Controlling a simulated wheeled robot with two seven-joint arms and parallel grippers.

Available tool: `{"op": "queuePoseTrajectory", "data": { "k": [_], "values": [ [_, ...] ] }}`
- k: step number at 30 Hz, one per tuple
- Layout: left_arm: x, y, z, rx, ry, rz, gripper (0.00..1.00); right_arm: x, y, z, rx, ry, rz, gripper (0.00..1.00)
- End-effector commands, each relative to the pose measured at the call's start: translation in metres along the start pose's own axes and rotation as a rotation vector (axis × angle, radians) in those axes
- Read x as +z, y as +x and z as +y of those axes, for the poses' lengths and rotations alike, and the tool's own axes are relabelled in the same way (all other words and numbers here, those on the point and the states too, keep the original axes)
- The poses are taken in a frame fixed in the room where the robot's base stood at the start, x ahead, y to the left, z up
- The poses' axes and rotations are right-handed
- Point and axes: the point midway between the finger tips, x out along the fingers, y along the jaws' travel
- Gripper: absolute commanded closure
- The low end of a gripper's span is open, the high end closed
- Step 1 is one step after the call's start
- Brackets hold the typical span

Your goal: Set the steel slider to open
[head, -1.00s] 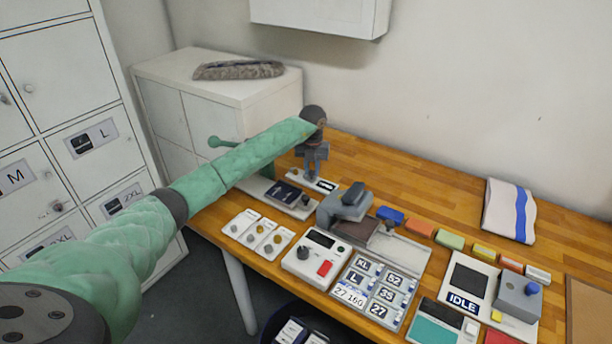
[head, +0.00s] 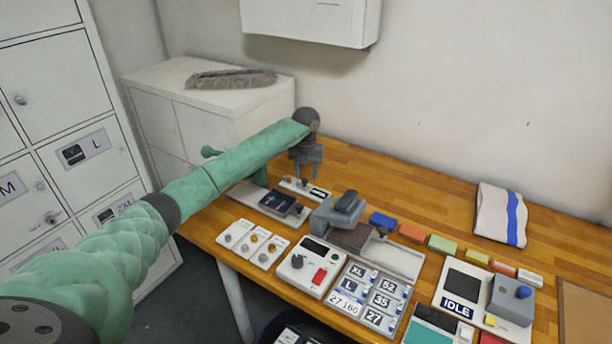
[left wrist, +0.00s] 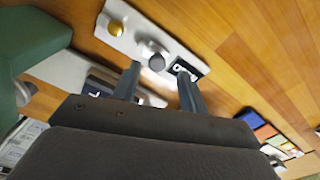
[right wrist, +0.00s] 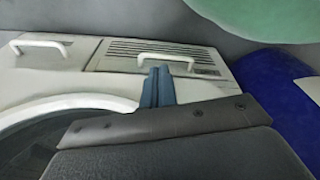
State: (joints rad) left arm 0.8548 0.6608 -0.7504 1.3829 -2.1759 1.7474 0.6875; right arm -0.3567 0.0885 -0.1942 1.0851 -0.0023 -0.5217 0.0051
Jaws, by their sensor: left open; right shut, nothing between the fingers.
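A pale plate (head: 293,184) lies near the back left of the table. In the left wrist view, the plate (left wrist: 134,40) carries a brass knob (left wrist: 115,28), a grey steel knob (left wrist: 156,61), which looks like the steel slider, and a small dark label (left wrist: 186,69). My left gripper (head: 305,174) is open just above the plate. In the left wrist view, its fingers (left wrist: 160,78) stand apart on either side of the steel knob, with nothing gripped. Whether they touch it I cannot tell. My right gripper (right wrist: 158,82) is shut and empty, away from the table.
A dark booklet on a tray (head: 278,202), a grey device (head: 336,210), a control box (head: 307,268) and cards with knobs (head: 252,244) stand close in front. Coloured blocks (head: 412,233) line the middle.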

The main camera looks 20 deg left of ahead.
Motion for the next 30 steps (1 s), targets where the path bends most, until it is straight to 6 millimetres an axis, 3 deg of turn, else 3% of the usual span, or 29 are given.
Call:
{"op": "queuePoseTrajectory", "data": {
  "k": [3,10,30],
  "values": [
    [0.0,-0.023,0.0,0.001,0.0,-0.002,0.57,0.01,0.002,0.004,0.004,-0.003,0.0,1.0],
    [-0.001,-0.048,-0.002,0.001,0.002,0.0,0.57,0.027,0.005,0.006,0.005,-0.004,-0.008,1.0],
    [-0.001,-0.052,-0.002,0.001,0.001,0.001,0.57,0.03,0.007,0.009,0.008,-0.004,-0.01,1.0]
  ]
}}
